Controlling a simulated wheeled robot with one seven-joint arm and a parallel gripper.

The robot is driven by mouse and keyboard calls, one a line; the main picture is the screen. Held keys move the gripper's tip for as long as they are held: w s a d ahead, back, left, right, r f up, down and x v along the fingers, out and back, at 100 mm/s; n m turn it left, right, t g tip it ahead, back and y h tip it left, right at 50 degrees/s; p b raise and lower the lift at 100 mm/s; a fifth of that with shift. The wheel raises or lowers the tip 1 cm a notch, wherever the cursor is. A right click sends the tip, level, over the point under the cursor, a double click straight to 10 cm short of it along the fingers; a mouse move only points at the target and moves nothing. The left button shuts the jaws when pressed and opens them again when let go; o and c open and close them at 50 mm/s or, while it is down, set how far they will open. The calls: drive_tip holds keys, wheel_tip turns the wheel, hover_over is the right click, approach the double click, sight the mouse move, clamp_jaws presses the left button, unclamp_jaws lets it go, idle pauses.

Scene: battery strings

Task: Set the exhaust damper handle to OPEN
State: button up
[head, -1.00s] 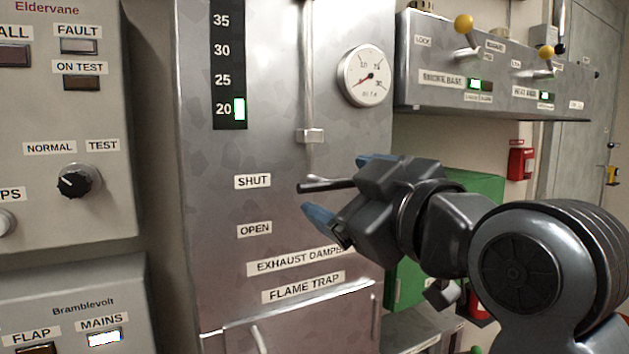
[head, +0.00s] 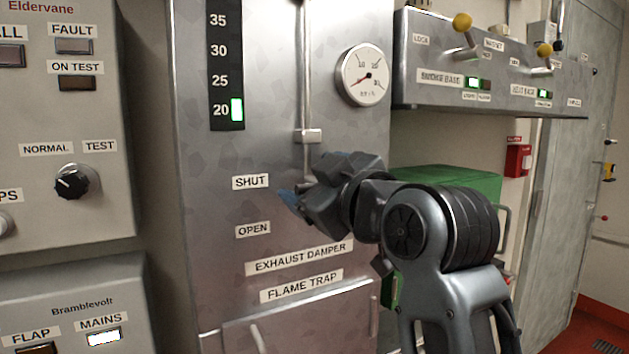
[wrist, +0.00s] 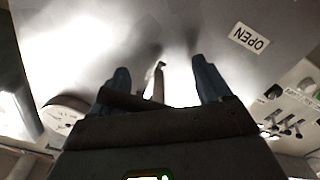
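The exhaust damper panel (head: 205,270) is a grey metal front with a SHUT label (head: 251,182) above an OPEN label (head: 252,229) and an EXHAUST DAMPER label (head: 299,257) below. My gripper (head: 298,190) is at the panel, right of the SHUT label, and hides most of the damper handle in the head view. In the wrist view the handle (wrist: 155,82) shows as a pale bar between my two blue fingers, which stand apart with gaps on both sides. The OPEN label (wrist: 250,38) also shows there, to the right.
A round gauge (head: 363,75) and a vertical rod (head: 307,80) are above my gripper. A switch box (head: 490,65) with yellow-knobbed levers juts out at upper right. A control box (head: 70,215) stands at left. A green box (head: 460,183) is behind my arm.

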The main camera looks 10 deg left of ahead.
sight(304, 227)
drive_tip(key=c, duration=1.1)
wheel_tip(304, 227, down, 8)
drive_tip(key=b, duration=0.4)
drive_tip(key=o, duration=1.2)
drive_tip(key=shift+c, duration=0.2)
drive_tip(key=shift+o, duration=0.7)
drive_tip(key=shift+d, duration=0.15)
